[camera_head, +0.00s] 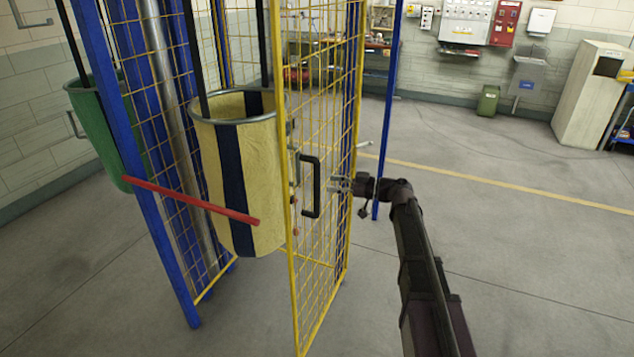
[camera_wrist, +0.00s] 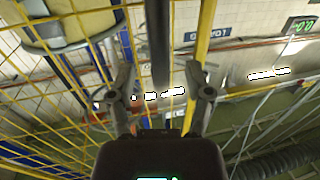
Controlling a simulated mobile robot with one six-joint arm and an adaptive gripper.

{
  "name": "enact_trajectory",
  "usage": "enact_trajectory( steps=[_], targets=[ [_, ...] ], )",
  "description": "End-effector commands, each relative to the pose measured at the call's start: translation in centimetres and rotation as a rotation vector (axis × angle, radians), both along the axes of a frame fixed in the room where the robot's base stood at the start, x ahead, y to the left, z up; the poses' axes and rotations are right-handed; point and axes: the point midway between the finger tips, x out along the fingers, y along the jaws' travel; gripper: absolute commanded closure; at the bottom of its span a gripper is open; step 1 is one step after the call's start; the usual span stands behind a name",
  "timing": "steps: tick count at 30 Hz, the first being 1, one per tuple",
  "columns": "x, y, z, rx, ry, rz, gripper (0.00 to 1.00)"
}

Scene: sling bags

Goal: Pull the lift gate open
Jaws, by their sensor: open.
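The lift gate (camera_head: 325,235) is a yellow-framed wire mesh panel in the middle of the head view. It stands at an angle between blue posts; I cannot tell how far open it is. Its black upright handle (camera_head: 316,187) is near the gate's left edge. My gripper (camera_head: 338,184) is open and just right of the handle, reaching in from the right. In the wrist view the handle (camera_wrist: 160,45) is a dark bar centred ahead of the spread fingers (camera_wrist: 160,82). Nothing visible is clamped; I cannot tell if the handle lies between the fingertips.
A cream bag with a dark stripe (camera_head: 268,165) hangs left of the gate, and a green bag (camera_head: 103,135) farther left. A red bar (camera_head: 190,200) crosses before the left blue post (camera_head: 115,100). Open floor (camera_head: 520,255) lies to the right.

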Motion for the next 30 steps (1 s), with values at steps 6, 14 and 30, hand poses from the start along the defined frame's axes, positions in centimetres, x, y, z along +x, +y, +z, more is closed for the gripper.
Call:
enact_trajectory(
  steps=[6,14,30],
  targets=[
    [0.5,3.1,0.0,0.0,0.0,0.002,0.35],
    [0.8,4.9,0.0,0.0,0.0,0.001,0.35],
    [0.7,5.2,0.0,0.0,0.0,0.002,0.89]
  ],
)
